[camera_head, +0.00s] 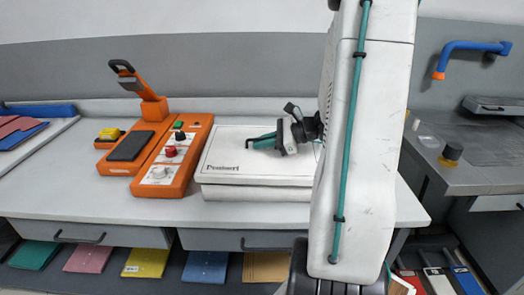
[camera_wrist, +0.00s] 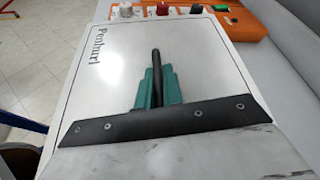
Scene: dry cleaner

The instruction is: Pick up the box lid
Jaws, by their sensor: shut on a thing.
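The box lid (camera_head: 226,157) is flat and white, with dark lettering on its left part. It lies level over a white box (camera_head: 255,194) on the counter; I cannot tell whether there is a gap between them. In the wrist view the lid (camera_wrist: 115,60) fills the middle. My gripper (camera_head: 262,142) is low over the lid's top, its teal fingers pointing left. In the wrist view my gripper (camera_wrist: 157,80) has its fingers close on both sides of a dark, handle-like bar (camera_wrist: 155,62). My arm hides the lid's right end.
An orange control panel (camera_head: 158,178) with knobs stands close left of the box, beside an orange device with a raised arm (camera_head: 140,90). The white counter (camera_head: 90,195) is clear at front left.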

